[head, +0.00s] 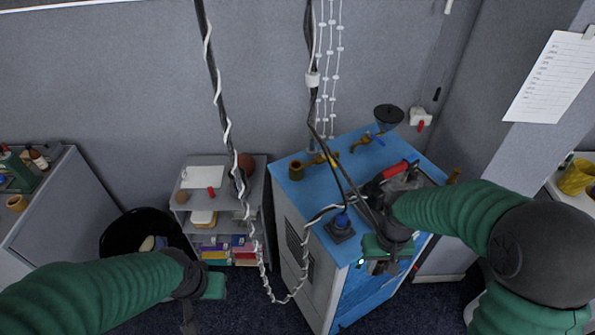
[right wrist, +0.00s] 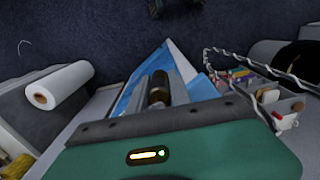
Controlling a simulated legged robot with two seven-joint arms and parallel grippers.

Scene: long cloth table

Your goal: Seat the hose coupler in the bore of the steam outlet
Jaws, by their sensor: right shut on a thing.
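My right gripper (head: 383,262) is above the front right part of the blue-topped machine (head: 325,190). It is shut on a dark brown cylindrical piece (right wrist: 158,92), which looks like the hose coupler and sits between the fingers in the right wrist view. In the head view the gripper and arm hide this piece. I cannot tell for sure which fitting is the steam outlet; a blue-capped fitting (head: 341,222) on a dark square base and a brass cup-like fitting (head: 296,170) stand on the top. My left gripper (head: 198,305) is low at the left, away from the machine; its fingers are unclear.
A dark cable wrapped in white cord (head: 222,95) hangs in front of the grey shelf (head: 225,170). A black funnel (head: 389,117) and red-handled part (head: 395,171) are on the machine. A black bin (head: 140,228) stands left. A white roll (right wrist: 60,85) shows in the wrist view.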

